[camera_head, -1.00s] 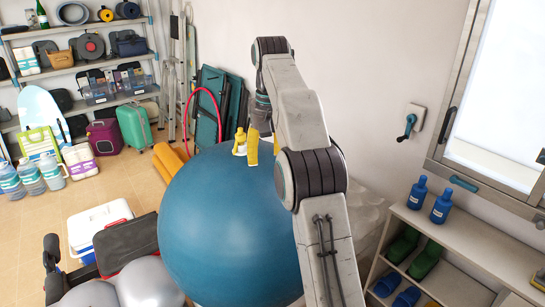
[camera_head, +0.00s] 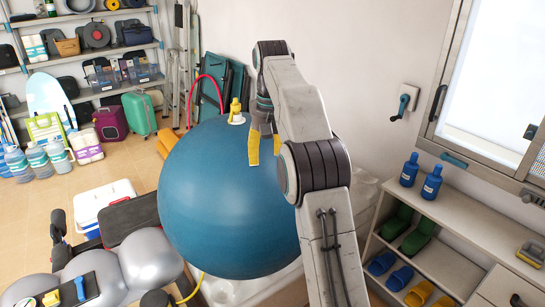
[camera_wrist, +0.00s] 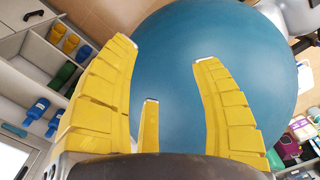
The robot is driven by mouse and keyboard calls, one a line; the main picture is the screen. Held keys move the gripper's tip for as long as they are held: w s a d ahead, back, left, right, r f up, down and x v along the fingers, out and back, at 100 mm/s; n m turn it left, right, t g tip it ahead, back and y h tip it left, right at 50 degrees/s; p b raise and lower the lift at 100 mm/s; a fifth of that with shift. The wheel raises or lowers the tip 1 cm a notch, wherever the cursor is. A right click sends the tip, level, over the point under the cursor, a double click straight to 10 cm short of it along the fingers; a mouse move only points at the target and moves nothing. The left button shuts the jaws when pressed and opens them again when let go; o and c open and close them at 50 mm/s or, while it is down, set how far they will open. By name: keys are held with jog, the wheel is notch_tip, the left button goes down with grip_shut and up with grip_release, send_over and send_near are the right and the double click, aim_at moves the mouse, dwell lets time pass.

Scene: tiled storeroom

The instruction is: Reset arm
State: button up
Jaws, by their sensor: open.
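My gripper (camera_head: 254,150) hangs from my raised, bent arm in front of a big blue ball (camera_head: 215,205). In the wrist view my gripper (camera_wrist: 165,85) has its yellow fingers spread wide, with nothing between them but the view of the blue ball (camera_wrist: 190,45) beyond. Whether a finger touches the ball cannot be told. A small yellow bottle-like thing (camera_head: 236,107) with a white base shows at the ball's top edge; whether it rests on the ball is unclear.
At right is a low shelf (camera_head: 460,225) with blue bottles (camera_head: 409,170), green and blue shoes, under a window (camera_head: 498,85). Grey balls (camera_head: 150,258) and a white cooler (camera_head: 103,205) lie at left. Storage racks (camera_head: 85,50) stand behind. Tiled floor shows at left.

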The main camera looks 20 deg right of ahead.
dwell(0.4)
jog(key=w+d+f+t, duration=0.1)
jog(key=w+t, duration=0.1)
jog(key=w, duration=0.3)
jog(key=shift+n+g, duration=0.3)
jog(key=shift+n, duration=0.1)
jog(key=f, duration=0.3)
jog(key=s+f, duration=0.1)
jog(key=f, duration=0.5)
jog(key=shift+s+a+f, duration=0.15)
jog(key=shift+f, duration=0.05)
jog(key=s+a+f+n, duration=0.1)
jog(key=s+a, duration=0.3)
jog(key=s, duration=1.1)
jog(key=s+a+f, duration=0.1)
jog(key=s+a, duration=0.3)
jog(key=s, duration=1.2)
jog(key=shift+s+a+r+n+t, duration=0.3)
jog(key=shift+r+t, duration=0.25)
jog(key=shift+r, duration=0.2)
jog(key=shift+s+a+r+n+t, duration=0.15)
jog(key=shift+s+a+r+t, duration=0.15)
jog(key=shift+r+t, duration=0.35)
jog(key=shift+s+a+r+n+t, duration=0.3)
jog(key=shift+r+t, duration=0.1)
jog(key=shift+r, duration=0.45)
